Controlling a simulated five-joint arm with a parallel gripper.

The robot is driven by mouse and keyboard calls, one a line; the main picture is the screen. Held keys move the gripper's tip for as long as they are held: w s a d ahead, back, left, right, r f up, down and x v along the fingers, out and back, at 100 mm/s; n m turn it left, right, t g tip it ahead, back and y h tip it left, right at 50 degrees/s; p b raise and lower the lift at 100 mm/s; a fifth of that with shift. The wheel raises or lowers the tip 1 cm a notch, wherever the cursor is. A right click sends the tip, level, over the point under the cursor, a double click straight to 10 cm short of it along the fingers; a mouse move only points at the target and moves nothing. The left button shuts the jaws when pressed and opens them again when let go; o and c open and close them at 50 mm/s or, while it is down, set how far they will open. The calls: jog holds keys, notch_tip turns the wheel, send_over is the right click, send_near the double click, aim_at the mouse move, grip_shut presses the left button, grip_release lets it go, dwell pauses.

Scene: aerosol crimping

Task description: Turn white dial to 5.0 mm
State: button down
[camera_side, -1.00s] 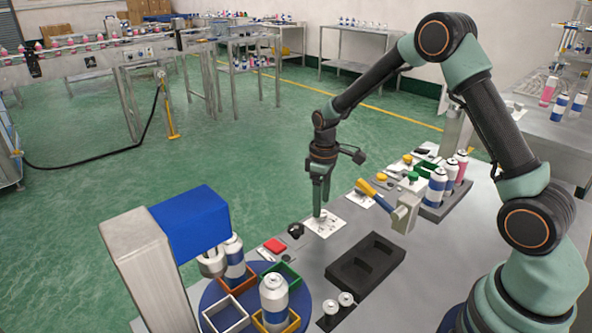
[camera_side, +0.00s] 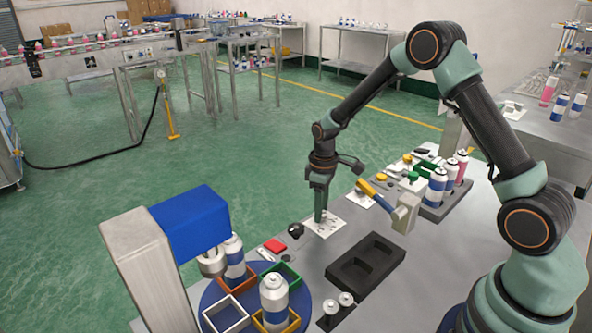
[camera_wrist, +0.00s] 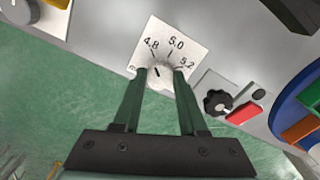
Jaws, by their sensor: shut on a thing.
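The white dial (camera_wrist: 160,76) sits on a white scale plate (camera_wrist: 172,48) marked 4.8, 5.0 and 5.2 in the wrist view. A short dark mark on the dial slants up and left, towards the 4.8 side. My gripper (camera_wrist: 161,72) is shut on the dial, with one finger on each side of it. In the side view my gripper (camera_side: 320,218) points straight down onto the scale plate (camera_side: 327,226) and its fingers hide most of the dial there.
A black knob (camera_side: 296,229) and a red block (camera_side: 275,245) are close to the plate. A dark tray (camera_side: 392,282) with recesses lies in front. The rotary table (camera_side: 213,295) holds cans in coloured frames.

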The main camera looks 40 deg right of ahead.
jog(key=shift+m, duration=0.3)
jog(key=m, duration=0.4)
jog(key=shift+m, duration=2.5)
jog(key=shift+r, duration=0.1)
jog(key=shift+c, duration=2.3)
grip_release()
notch_tip(320, 180, up, 12)
